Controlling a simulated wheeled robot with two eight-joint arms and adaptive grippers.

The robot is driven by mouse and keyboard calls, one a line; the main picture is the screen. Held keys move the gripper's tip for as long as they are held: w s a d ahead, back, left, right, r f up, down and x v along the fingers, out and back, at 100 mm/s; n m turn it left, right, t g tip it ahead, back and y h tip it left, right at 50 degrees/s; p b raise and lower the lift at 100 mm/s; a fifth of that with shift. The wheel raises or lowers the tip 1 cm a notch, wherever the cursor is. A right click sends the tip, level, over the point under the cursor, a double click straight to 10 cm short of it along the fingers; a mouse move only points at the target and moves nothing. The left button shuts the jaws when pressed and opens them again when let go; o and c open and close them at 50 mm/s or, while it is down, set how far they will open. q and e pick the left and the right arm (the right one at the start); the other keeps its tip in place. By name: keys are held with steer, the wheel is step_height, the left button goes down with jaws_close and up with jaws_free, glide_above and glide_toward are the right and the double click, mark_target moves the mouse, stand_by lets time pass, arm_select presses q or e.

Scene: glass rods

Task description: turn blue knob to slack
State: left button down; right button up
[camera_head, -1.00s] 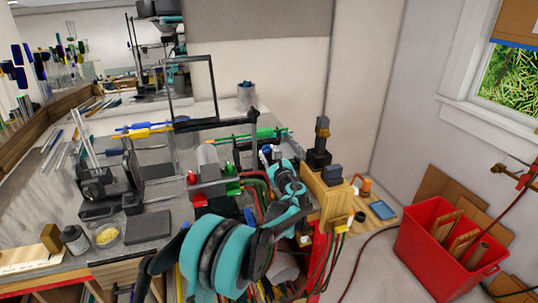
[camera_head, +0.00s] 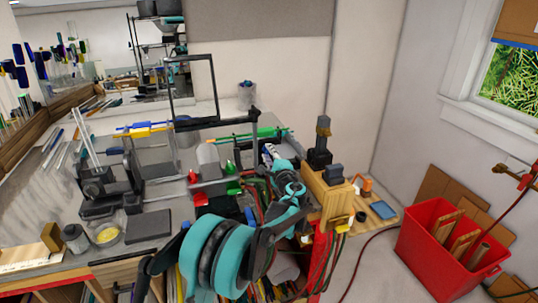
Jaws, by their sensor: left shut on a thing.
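My left arm rises from the bottom middle, and its teal wrist reaches the right side of the bench apparatus. My left gripper (camera_head: 270,153) is small in the view and is shut at the apparatus, beside the green-ended rod. A small blue and white part shows at its fingertips. I take it to be the blue knob, but the fingers and wrist hide most of it. The knob's angle cannot be read. My right gripper is not in view.
Red and green knobs (camera_head: 232,170) sit just left of the wrist. A black frame (camera_head: 215,82) stands behind. Cables hang below the wooden block (camera_head: 330,195) on the right. A red bin (camera_head: 440,245) stands on the floor at right.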

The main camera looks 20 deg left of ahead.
arm_select(q)
steer(key=shift+f+n, duration=0.1)
steer(key=shift+n, duration=1.2)
steer(key=c, duration=1.2)
jaws_free()
steer(key=v, duration=1.2)
steer(key=shift+d, duration=0.1)
